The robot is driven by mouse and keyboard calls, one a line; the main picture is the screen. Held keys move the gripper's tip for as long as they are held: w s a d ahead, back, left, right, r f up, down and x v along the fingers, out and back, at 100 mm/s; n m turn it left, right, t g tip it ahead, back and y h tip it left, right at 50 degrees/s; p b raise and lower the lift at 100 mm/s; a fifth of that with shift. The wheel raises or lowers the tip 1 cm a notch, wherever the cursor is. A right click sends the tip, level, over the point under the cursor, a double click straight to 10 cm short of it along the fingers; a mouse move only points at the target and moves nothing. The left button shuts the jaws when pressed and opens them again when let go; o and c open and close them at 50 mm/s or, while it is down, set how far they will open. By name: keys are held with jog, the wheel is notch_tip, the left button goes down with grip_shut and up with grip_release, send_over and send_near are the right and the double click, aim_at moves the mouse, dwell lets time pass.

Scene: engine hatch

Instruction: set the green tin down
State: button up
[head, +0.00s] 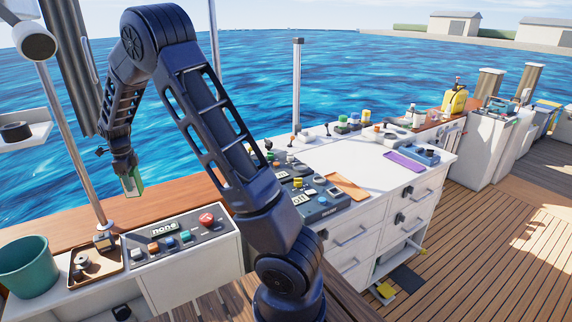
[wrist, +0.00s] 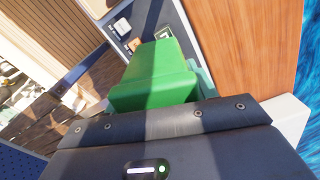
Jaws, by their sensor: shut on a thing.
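The green tin (wrist: 158,75) is a box-shaped block held in my gripper (head: 132,186), which is shut on it. In the head view the green tin (head: 136,182) hangs below my wrist at the left, apart from the surfaces below it. It appears above the wooden ledge and the left part of the console. In the wrist view the tin fills the middle, and the gripper body hides its near end. The fingertips are mostly hidden.
A button console (head: 178,237) and a brown tray (head: 96,264) with small parts stand below. A teal bucket (head: 27,266) is at far left. A metal pole (head: 75,150) rises close to my gripper. A white worktop (head: 345,158) at right has free room among several items.

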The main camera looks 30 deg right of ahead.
jog(key=w+d+r+m, duration=0.1)
jog(key=w+d+m, duration=0.15)
jog(key=d, duration=1.05)
jog(key=w+d+r+m, duration=0.2)
jog(key=d+m, duration=0.1)
jog(key=d, duration=1)
jog(key=s+d+r+m, duration=0.1)
jog(key=s+d+m, duration=0.1)
jog(key=d, duration=1)
jog(key=s+d+r+m, duration=0.2)
jog(key=d, duration=1.1)
jog(key=s+d+r+m, duration=0.1)
jog(key=s+d+m, duration=0.1)
jog(key=d, duration=1)
jog(key=s+d+r+m, duration=0.1)
jog(key=s+d+r, duration=0.1)
jog(key=s+d, duration=0.75)
jog(key=s+d+r+m, duration=0.1)
jog(key=s+d, duration=0.4)
jog(key=d, duration=1)
jog(key=s+d+r+m, duration=0.1)
jog(key=s+d+r, duration=0.1)
jog(key=s+d, duration=0.75)
jog(key=d+f, duration=0.1)
jog(key=f, duration=0.5)
jog(key=w+f, duration=0.1)
jog(key=f, duration=0.6)
jog(key=w+d+f, duration=0.1)
jog(key=f, duration=0.6)
jog(key=shift+d, duration=0.3)
